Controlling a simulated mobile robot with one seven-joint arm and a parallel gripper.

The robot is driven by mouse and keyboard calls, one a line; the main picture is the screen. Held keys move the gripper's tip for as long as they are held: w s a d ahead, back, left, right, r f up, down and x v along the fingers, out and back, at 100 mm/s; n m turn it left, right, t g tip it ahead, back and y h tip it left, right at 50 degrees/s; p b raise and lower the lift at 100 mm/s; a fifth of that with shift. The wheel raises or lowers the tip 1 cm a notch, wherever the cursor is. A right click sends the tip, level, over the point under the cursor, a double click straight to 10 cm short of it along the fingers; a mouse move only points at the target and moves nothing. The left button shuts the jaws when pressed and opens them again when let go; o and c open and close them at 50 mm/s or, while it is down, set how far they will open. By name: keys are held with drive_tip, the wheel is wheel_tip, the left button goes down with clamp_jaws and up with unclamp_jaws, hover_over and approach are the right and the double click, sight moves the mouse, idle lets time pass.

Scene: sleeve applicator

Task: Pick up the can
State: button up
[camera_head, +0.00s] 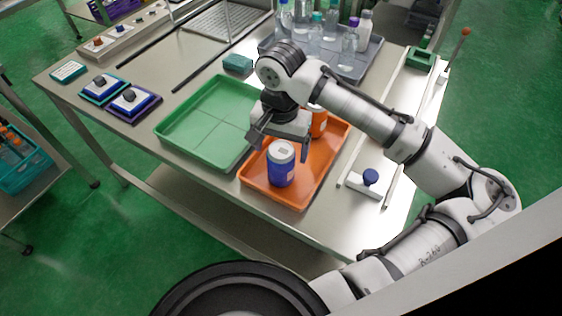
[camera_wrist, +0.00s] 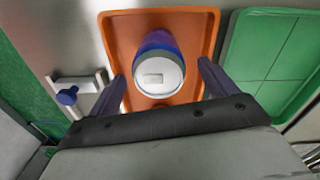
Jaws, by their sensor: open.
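A blue can with a white top (camera_head: 281,164) stands upright in the front part of the orange tray (camera_head: 295,203). In the wrist view the can (camera_wrist: 160,72) shows its white lid between my two fingers, with the orange tray (camera_wrist: 198,28) around it. My gripper (camera_head: 284,146) is open above and just behind the can in the head view. In the wrist view my gripper (camera_wrist: 160,80) has one finger on each side of the lid, with gaps on both sides. A second, orange can (camera_head: 319,121) stands farther back in the tray, partly hidden by my arm.
An empty green tray (camera_head: 205,122) lies left of the orange one. A white fixture with a blue knob (camera_head: 370,177) and long rails stands to the right. A grey tray (camera_head: 372,70) of bottles stands at the back.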

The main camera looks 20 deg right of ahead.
drive_tip(key=shift+s+f, duration=0.1)
drive_tip(key=shift+f, duration=1.4)
drive_tip(key=shift+c, duration=0.2)
drive_tip(key=c, duration=1.2)
drive_tip(key=shift+r, duration=0.15)
drive_tip(key=shift+c, duration=0.2)
wheel_tip(320, 180, up, 18)
drive_tip(key=b, duration=0.3)
